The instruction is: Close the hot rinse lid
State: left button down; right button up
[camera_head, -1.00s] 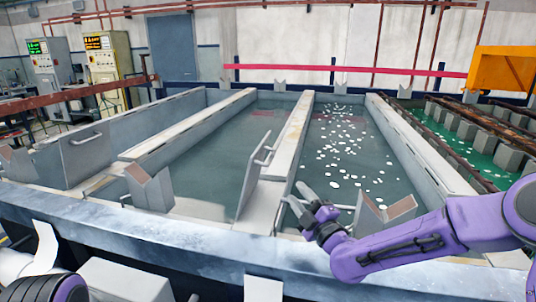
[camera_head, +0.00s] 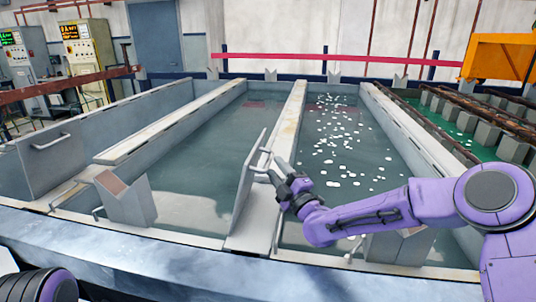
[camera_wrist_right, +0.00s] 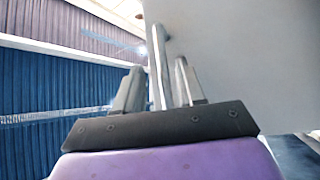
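A grey lid panel (camera_head: 250,183) with a bar handle (camera_head: 265,160) stands steeply raised at the front of the middle tank in the head view. I take it as the hot rinse lid, though no label is readable. My right gripper (camera_head: 277,174) is at the handle, on the right side of the lid. In the right wrist view, the handle bar (camera_wrist_right: 158,65) runs between the fingers of the right gripper (camera_wrist_right: 160,88), with narrow gaps on both sides. The fingers look open around it. My left gripper is out of view; only part of my left arm shows at the lower left.
Another raised panel (camera_head: 60,148) with a handle stands at the left tank. White flecks (camera_head: 345,150) float in the tank right of the lid. A grey angled bracket (camera_head: 127,198) stands on the front rim. The middle tank's water surface (camera_head: 195,150) is clear of objects.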

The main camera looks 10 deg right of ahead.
aim_at(269, 157)
jog(key=p+x, duration=0.1)
jog(key=x, duration=0.4)
jog(key=shift+f, duration=0.15)
grip_shut()
